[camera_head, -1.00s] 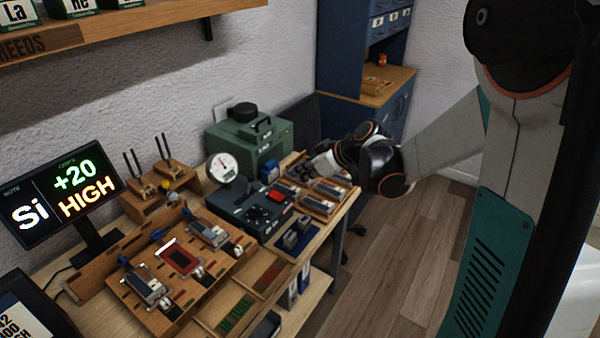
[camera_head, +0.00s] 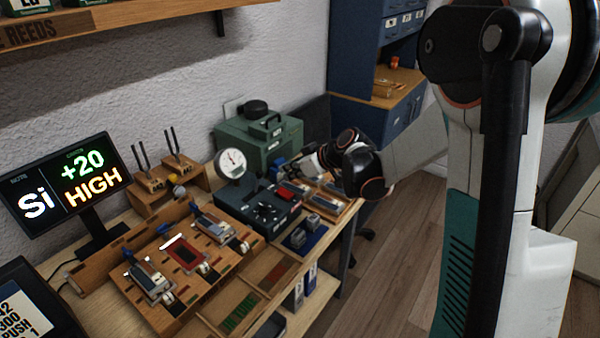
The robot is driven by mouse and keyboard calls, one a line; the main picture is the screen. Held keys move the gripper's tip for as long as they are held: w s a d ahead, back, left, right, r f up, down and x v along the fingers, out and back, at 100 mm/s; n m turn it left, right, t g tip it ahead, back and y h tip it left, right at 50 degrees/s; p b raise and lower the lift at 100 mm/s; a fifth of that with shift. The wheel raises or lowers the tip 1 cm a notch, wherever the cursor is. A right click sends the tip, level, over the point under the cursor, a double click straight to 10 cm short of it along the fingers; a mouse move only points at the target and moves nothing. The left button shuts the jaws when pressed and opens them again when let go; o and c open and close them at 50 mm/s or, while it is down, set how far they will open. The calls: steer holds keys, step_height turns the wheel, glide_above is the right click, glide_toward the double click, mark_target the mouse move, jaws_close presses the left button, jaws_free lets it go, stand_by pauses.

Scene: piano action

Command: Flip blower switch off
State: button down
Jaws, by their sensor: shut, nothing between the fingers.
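A dark control box (camera_head: 236,207) with a black knob stands on the bench beside a round white gauge (camera_head: 231,163). A red switch (camera_head: 293,187), which looks like the blower switch, is at its right end; its on or off position is too small to tell. My gripper (camera_head: 291,170) is at the right, just behind and above the red switch. Its fingers are shut and empty, pointing left. I cannot tell whether they touch the switch. A green machine (camera_head: 232,143) with a black cap stands behind the box.
A display (camera_head: 65,185) reads "Si +20 HIGH". A wooden jig (camera_head: 150,250) holds reed-like parts at the front left. Trays (camera_head: 325,203) lie right of the box, close under my gripper. A blue cabinet (camera_head: 350,60) stands behind. The floor at the right is clear.

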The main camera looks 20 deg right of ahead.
mark_target(288, 194)
steer(key=f, duration=0.1)
steer(key=w+f+b, duration=0.1)
steer(key=a+f, duration=0.1)
steer(key=f, duration=0.1)
steer(key=shift+w+b, duration=0.25)
steer(key=shift+b, duration=0.05)
steer(key=shift+a+f, duration=0.1)
steer(key=shift+f, duration=0.45)
steer(key=shift+w+a+f+g+h, duration=0.1)
steer(key=shift+w+f+g+h, duration=0.05)
steer(key=shift+f+g+h, duration=0.15)
steer(key=shift+s+d, duration=0.5)
steer(key=shift+s, duration=0.2)
steer(key=shift+r, duration=0.1)
